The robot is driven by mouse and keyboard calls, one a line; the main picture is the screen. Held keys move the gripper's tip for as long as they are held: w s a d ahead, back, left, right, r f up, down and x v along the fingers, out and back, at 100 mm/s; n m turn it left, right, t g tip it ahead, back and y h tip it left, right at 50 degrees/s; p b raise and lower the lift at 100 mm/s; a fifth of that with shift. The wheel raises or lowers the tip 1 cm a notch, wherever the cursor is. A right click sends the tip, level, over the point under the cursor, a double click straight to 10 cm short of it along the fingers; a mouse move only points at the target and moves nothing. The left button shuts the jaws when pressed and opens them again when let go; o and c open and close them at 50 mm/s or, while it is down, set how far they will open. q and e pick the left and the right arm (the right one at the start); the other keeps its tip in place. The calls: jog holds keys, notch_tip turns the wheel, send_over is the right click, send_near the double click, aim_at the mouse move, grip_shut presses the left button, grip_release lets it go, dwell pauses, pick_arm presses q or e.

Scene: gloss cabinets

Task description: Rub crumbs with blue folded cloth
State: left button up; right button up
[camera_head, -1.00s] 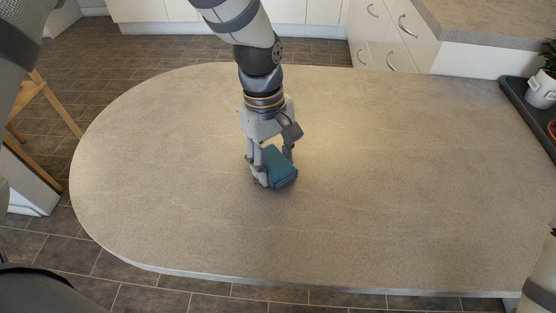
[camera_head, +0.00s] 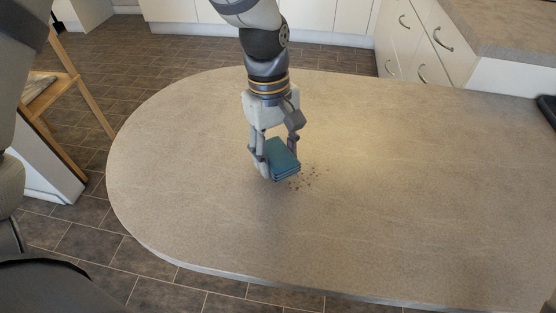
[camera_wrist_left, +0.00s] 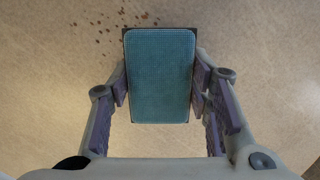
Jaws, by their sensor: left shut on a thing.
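The blue folded cloth (camera_head: 283,158) is in my left gripper (camera_head: 277,157), whose fingers are shut on its two sides. In the left wrist view the cloth (camera_wrist_left: 160,75) is a textured blue rectangle between the fingers of my left gripper (camera_wrist_left: 162,88). The cloth is low over the counter; I cannot tell whether it touches it. Small brown crumbs (camera_head: 311,176) lie scattered on the counter just right of the cloth. In the left wrist view the crumbs (camera_wrist_left: 120,20) are beyond the cloth's upper left corner. My right gripper is not in view.
The beige rounded counter (camera_head: 420,190) is clear around the cloth and crumbs. A dark tray (camera_head: 547,108) is at its far right edge. A wooden chair (camera_head: 60,85) stands on the floor at left. White cabinets (camera_head: 425,45) stand behind.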

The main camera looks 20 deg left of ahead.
aim_at(278, 154)
pick_arm(q)
jog(key=shift+r, duration=2.55)
jog(key=shift+a, duration=0.1)
